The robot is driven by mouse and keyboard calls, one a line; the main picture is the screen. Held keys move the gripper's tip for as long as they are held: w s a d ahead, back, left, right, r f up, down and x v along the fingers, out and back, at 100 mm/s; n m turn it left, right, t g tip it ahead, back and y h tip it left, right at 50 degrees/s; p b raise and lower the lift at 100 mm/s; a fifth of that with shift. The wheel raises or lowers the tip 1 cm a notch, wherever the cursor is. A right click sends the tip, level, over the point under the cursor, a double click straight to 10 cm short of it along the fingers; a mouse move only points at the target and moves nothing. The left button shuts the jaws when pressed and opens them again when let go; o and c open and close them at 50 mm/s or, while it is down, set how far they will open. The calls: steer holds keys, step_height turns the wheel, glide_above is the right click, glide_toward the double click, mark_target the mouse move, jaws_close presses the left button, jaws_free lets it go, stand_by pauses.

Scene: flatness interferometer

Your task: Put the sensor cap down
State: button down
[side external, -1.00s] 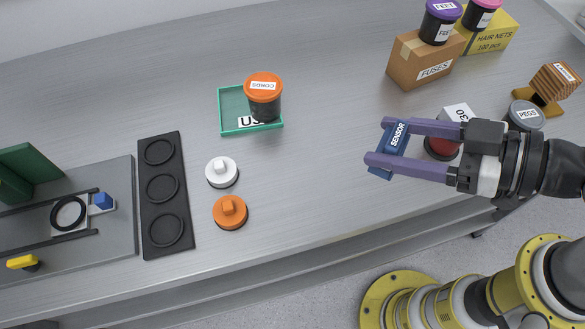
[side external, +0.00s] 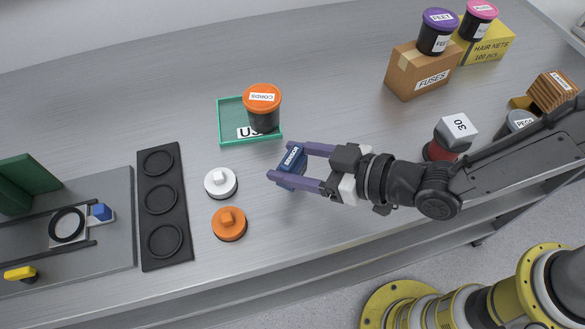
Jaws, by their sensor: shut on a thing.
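My gripper (side external: 291,166) is shut on the sensor cap (side external: 291,162), a dark blue block with a white SENSOR label. The cap sits between the tips of the two purple fingers. It appears to be above the steel bench, to the right of the white cap and below the green tray in the picture; the exact height is hard to tell. A black rack (side external: 163,250) with three ring-shaped places, all empty, lies left of the white round cap (side external: 220,182) and the orange round cap (side external: 229,223).
A green tray (side external: 226,107) holds an orange-lidded CORDS jar (side external: 262,108). A grey plate (side external: 110,252) with a ring and blue knob lies far left. The FUSES box (side external: 405,75), HAIR NETS box (side external: 490,50) and red-based 30 block (side external: 457,130) stand right. Bench between gripper and boxes is clear.

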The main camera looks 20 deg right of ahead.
mark_target(301, 174)
steer(key=shift+a+f, duration=0.1)
steer(key=shift+f, duration=1.55)
steer(key=shift+f, duration=0.1)
steer(key=shift+f, duration=0.1)
steer(key=shift+c, duration=0.5)
jaws_free()
steer(key=shift+r, duration=0.3)
steer(key=v, duration=1.2)
steer(key=shift+w, duration=0.1)
